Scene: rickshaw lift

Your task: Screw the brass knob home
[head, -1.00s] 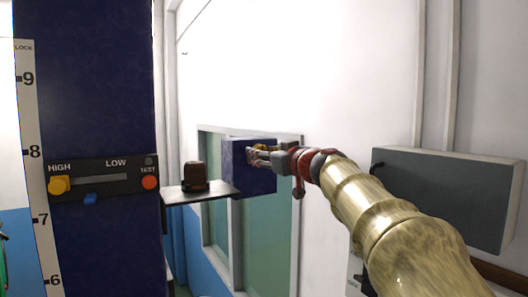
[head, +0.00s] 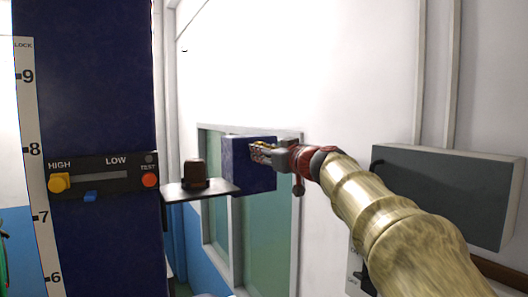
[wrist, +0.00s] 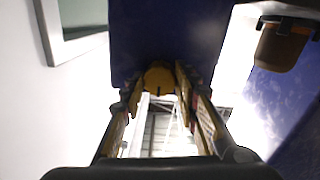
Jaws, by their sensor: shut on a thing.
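The brass knob (wrist: 158,77) shows in the wrist view as a yellow-brown round shape against the lower edge of a dark blue block (wrist: 175,35). My gripper (wrist: 158,85) is shut on the knob, with one finger on each side of it. In the head view the blue block (head: 240,178) stands in front of the window, and my gripper (head: 262,152) reaches its face from the right. The knob is mostly hidden by the fingers there. How deep the knob sits in the block cannot be told.
A thin dark shelf (head: 220,190) carrying a brown lamp-like piece (head: 194,175) juts out left of the block. A blue column (head: 110,80) with a HIGH/LOW panel (head: 105,178) stands at left. A grey wall box (head: 445,195) is at right, near my arm.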

